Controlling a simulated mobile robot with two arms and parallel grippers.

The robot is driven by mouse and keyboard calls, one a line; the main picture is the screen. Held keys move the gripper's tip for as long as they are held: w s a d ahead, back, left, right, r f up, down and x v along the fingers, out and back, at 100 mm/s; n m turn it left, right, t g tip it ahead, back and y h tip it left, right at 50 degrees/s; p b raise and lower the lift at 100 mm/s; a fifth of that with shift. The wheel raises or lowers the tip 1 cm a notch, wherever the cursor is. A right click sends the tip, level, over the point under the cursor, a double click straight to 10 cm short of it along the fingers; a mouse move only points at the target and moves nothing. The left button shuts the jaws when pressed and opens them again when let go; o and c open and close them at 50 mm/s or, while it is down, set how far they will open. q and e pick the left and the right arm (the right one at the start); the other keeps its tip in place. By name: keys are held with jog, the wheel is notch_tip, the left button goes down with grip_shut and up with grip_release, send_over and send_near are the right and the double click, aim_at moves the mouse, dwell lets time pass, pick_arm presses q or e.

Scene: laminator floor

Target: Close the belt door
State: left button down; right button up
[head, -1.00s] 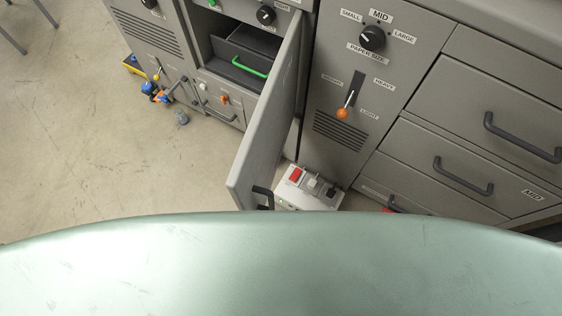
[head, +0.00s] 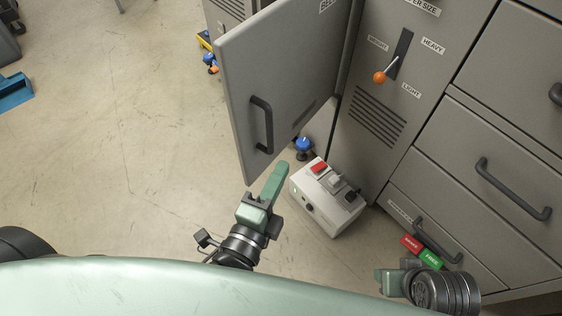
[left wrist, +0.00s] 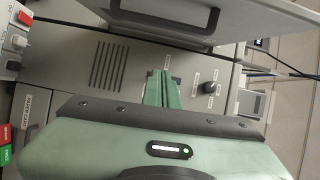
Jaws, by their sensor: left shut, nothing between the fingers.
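The belt door (head: 285,75) is a grey panel standing open, swung out from the cabinet in the head view. It has a black bar handle (head: 262,125) and a partly cut label at its top. The door's panel and handle also show at the top of the left wrist view (left wrist: 205,22). My left gripper (head: 277,178) has green fingers, shut and empty, just below the door's lower edge in the picture. Its fingers also show in the left wrist view (left wrist: 163,80). My right gripper (head: 388,282) is low at the right, partly hidden, its fingers unclear.
A white switch box (head: 325,200) stands on the floor below the door, with a blue-topped object (head: 304,145) beside it. Red (head: 411,243) and green (head: 431,259) tags lie near the lowest drawer. Drawers with handles (head: 512,190) fill the right.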

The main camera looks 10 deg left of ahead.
pick_arm(q)
jog(key=w+d+r, duration=0.1)
jog(key=w+r, duration=0.1)
jog(key=w, duration=0.8)
jog(key=a, duration=0.2)
jog(key=s+a, duration=0.1)
jog(key=shift+s+a+f+p, duration=0.1)
jog(key=shift+a+f+p, duration=0.1)
jog(key=shift+a+p, duration=0.15)
pick_arm(e)
jog(key=shift+s+r, duration=0.15)
jog(key=shift+r, duration=0.15)
pick_arm(q)
jog(key=shift+a, duration=0.15)
